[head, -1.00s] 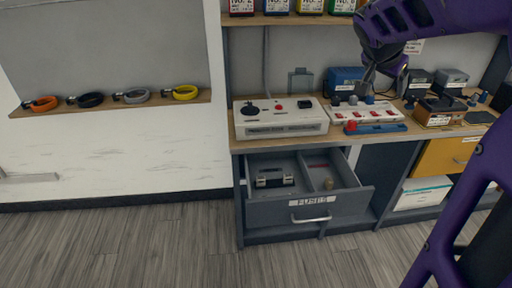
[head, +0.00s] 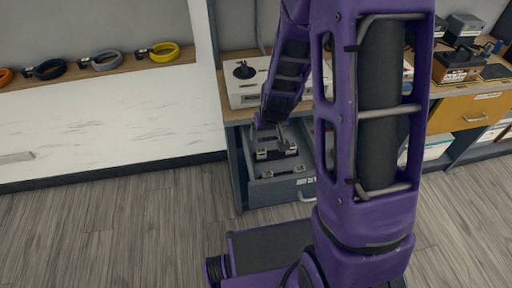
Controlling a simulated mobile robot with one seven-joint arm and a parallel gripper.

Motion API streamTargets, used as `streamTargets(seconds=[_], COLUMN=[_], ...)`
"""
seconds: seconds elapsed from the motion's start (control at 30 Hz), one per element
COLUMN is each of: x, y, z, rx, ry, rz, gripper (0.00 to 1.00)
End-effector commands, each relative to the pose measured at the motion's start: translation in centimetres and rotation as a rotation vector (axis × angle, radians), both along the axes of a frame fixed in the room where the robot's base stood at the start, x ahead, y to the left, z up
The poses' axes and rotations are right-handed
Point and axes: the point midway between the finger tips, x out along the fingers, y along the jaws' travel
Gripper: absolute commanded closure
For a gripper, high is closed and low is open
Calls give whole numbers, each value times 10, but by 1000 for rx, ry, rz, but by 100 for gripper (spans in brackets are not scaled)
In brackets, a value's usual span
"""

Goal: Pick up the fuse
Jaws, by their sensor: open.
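The drawer (head: 285,191), labelled for fuses in the earlier view, stands open under the bench. In its left part is a dark block with pale ends (head: 277,153), probably the fuse; a similar dark shape (head: 283,172) shows in front of it. My gripper (head: 274,142) reaches down into the drawer, just above or around the block. Its fingers are small and dark here; I cannot tell whether they touch the block. The drawer's right compartment is hidden behind my purple arm.
A white console (head: 248,88) with a black knob sits on the bench above the drawer. A wall shelf at left holds coiled straps, one of them yellow (head: 164,52). A yellow drawer (head: 468,113) is at right. The floor at left is clear.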

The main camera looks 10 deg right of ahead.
Motion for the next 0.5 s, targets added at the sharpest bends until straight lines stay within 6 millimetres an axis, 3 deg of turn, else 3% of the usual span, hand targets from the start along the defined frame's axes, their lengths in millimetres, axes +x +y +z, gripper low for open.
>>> streamTargets(seconds=[0.5], x=[36], y=[0], z=[-89], rx=[1], ry=[2], rz=[0], gripper=[20])
